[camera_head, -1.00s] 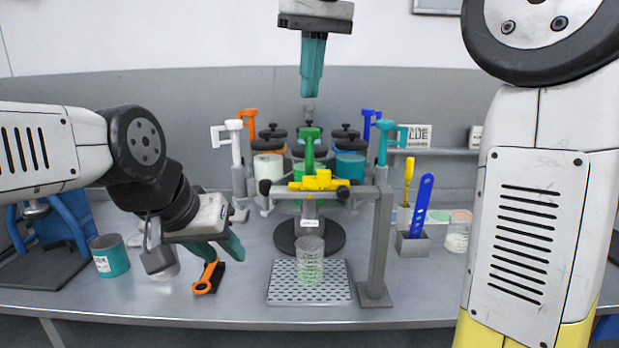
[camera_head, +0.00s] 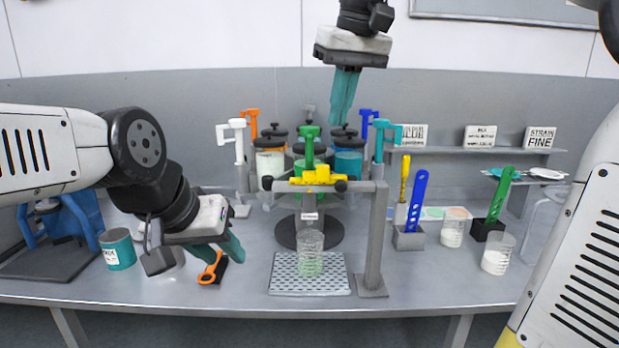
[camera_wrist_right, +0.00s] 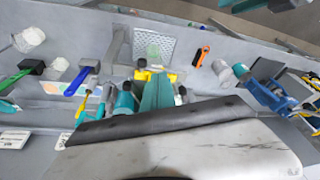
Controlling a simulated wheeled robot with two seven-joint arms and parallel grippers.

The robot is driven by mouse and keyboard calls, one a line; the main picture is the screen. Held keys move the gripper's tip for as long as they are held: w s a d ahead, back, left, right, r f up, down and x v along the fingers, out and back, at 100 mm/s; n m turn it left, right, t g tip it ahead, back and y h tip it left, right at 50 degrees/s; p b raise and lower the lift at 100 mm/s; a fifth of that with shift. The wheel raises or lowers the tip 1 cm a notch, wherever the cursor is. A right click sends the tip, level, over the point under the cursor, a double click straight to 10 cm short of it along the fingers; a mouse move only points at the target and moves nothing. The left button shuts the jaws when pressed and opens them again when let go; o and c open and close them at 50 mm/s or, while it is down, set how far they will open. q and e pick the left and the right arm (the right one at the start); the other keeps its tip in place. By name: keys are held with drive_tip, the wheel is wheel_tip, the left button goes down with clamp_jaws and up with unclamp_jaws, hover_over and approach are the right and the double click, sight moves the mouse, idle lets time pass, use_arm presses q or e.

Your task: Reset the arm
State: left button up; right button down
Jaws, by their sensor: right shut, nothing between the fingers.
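My right gripper (camera_head: 342,118) hangs high above the drum carousel, teal fingers pointing down, shut and empty. Its closed fingers also show in the right wrist view (camera_wrist_right: 156,92). My left gripper (camera_head: 224,258) is low over the left part of the table. Its teal fingers look spread apart, with nothing seen between them. An orange-handled brush (camera_head: 211,271) lies on the table just below and beside them; part of it is hidden behind a finger.
A grey stand with a yellow clamp (camera_head: 317,176) holds the middle, with a clear beaker (camera_head: 310,252) on a perforated tray (camera_head: 308,288). Coloured-handled drums stand behind. A teal can (camera_head: 118,249) is at left; blue (camera_head: 417,200) and green (camera_head: 500,196) tools stand at right.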

drive_tip(key=s+d+f+m+t, duration=0.1)
drive_tip(key=s+d+f, duration=0.2)
drive_tip(key=f, duration=0.4)
drive_tip(key=s+d+f+m+t, duration=0.1)
drive_tip(key=s+d+f+m, duration=0.1)
drive_tip(key=f, duration=0.5)
drive_tip(key=s+d+f+m+t, duration=0.1)
drive_tip(key=s+d+f, duration=0.3)
drive_tip(key=s+f, duration=0.2)
drive_tip(key=shift+f, duration=0.45)
drive_tip(key=shift+s, duration=0.1)
